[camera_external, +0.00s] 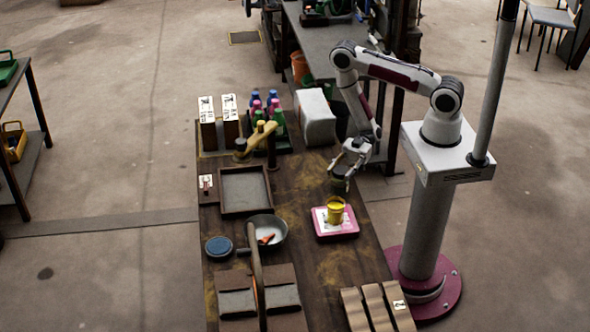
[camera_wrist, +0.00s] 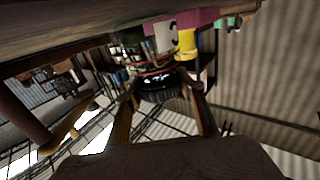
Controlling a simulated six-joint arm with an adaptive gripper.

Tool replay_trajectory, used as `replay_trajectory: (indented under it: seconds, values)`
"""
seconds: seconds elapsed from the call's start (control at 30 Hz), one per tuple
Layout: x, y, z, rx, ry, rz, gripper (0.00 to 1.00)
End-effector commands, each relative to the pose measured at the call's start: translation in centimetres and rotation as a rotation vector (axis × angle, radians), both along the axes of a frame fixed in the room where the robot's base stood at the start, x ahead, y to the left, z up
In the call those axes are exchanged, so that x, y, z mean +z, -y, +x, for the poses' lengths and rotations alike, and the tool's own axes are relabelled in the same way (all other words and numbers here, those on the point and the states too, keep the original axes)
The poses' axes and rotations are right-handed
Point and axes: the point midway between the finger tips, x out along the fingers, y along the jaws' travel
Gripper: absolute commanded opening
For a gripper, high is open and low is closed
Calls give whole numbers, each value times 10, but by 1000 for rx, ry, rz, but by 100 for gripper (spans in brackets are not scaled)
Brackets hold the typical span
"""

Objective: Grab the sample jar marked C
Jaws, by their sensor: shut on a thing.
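My gripper (camera_external: 345,165) is at the right side of the wooden table, beyond the pink pad. It is shut on a jar, which shows as a small dark olive shape (camera_external: 340,186) under the fingers. In the wrist view, the jar's black ribbed lid (camera_wrist: 158,88) is between the two fingers, with small white marks that I cannot read. I cannot tell whether the jar touches the table.
Left of the pad are a shallow tray (camera_external: 224,209), a pan (camera_external: 277,235) and a blue round lid (camera_external: 219,246). Coloured bottles (camera_external: 258,105) and a white rounded block (camera_external: 315,115) stand at the back. Slatted pieces (camera_external: 378,309) lie at the front right.

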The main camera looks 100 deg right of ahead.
Motion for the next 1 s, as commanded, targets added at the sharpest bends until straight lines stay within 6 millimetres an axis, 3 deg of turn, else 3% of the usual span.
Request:
replay_trajectory:
  seconds: [0.27,1.0]
  values:
    - [15,0,0,0,2,-1,17]
    - [87,0,0,0,2,-1,17]
